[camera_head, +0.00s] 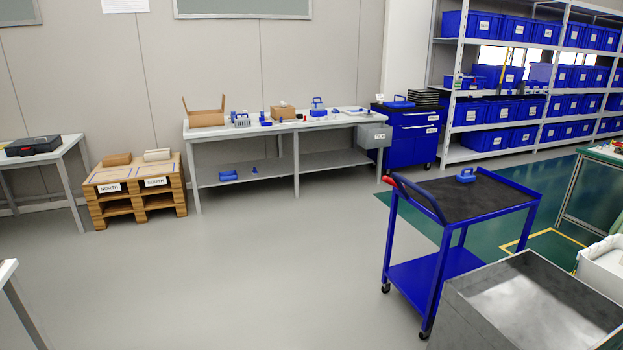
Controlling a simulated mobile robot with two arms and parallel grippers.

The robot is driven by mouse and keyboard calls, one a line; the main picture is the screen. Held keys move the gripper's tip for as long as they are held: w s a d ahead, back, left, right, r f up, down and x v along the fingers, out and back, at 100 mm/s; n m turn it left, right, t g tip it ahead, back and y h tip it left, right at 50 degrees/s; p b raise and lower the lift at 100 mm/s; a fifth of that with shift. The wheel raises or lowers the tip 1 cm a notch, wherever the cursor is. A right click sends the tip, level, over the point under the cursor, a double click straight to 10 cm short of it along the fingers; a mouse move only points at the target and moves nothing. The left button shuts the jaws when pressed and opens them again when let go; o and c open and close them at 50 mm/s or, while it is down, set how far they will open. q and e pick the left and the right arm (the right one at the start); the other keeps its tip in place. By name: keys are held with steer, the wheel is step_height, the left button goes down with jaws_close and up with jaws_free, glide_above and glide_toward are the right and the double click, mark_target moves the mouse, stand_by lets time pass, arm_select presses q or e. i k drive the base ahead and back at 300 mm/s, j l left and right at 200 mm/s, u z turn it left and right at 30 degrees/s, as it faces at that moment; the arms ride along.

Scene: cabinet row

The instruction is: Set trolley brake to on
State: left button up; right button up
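A blue trolley (470,195) with a dark top and a lower blue shelf stands on the floor right of the middle. Its push handle (418,196) is at its left end and has a red part (388,180) at one end. A small blue object with a handle (466,175) sits on the trolley top. Dark caster wheels (386,288) show below the legs. I cannot tell which part is the brake or how it is set. Neither of my grippers is in view.
A grey metal surface (535,310) is close at the lower right, in front of the trolley. A long workbench (290,128) stands along the back wall. A pallet stack (130,185) is at the left. Shelves with blue bins (500,110) stand at the right. The middle floor is clear.

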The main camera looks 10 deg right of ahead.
mark_target(385, 179)
steer(key=i+j+z, duration=0.2)
steer(key=i+z, duration=0.15)
steer(key=i+j+z, duration=0.35)
steer(key=i, duration=0.15)
steer(key=i+j+z, duration=0.45)
steer(key=i, duration=0.3)
